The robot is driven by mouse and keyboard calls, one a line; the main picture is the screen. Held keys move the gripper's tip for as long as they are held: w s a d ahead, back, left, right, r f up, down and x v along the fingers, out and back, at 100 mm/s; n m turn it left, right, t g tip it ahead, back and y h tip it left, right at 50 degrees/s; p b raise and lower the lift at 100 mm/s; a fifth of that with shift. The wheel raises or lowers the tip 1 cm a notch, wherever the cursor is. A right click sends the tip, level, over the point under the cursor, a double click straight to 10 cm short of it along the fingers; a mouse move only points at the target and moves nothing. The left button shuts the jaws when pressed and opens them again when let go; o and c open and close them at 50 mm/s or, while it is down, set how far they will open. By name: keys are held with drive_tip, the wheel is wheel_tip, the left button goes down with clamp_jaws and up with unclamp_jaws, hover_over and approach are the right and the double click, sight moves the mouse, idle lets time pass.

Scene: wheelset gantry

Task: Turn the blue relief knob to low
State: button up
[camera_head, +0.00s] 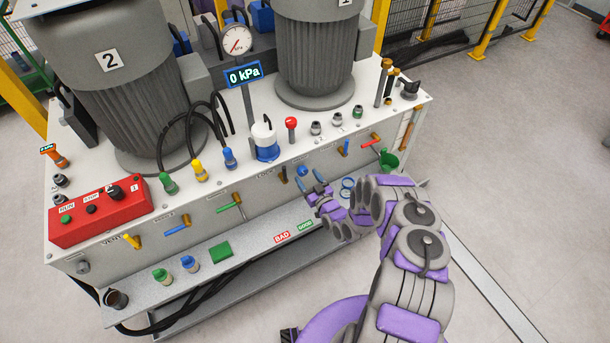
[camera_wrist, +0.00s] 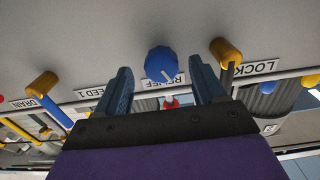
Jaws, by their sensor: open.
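The blue relief knob (camera_wrist: 162,63) shows in the wrist view on the grey panel, just above a partly covered RELIEF label (camera_wrist: 163,84). A white pointer line on it points down and slightly right in that picture. In the head view the knob (camera_head: 302,171) is a small blue spot on the front panel, just beyond my fingertips. My gripper (camera_head: 311,180) is open and empty, facing the panel. In the wrist view its two blue fingers stand left and right of the knob, with gaps on both sides. I cannot tell whether the tips reach its depth.
Yellow-based levers flank the knob: the LOCK one (camera_wrist: 226,52) to the right, a DRAIN one (camera_wrist: 42,86) to the left. The gauge display (camera_head: 244,74) reads 0 kPa. A red control box (camera_head: 100,213) sits at left. A shelf (camera_head: 250,240) runs below the panel.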

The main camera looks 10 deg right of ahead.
drive_tip(key=shift+w+a, duration=0.15)
drive_tip(key=shift+w, duration=0.45)
drive_tip(key=shift+w+a, duration=0.35)
drive_tip(key=shift+w, duration=0.25)
drive_tip(key=c, duration=1)
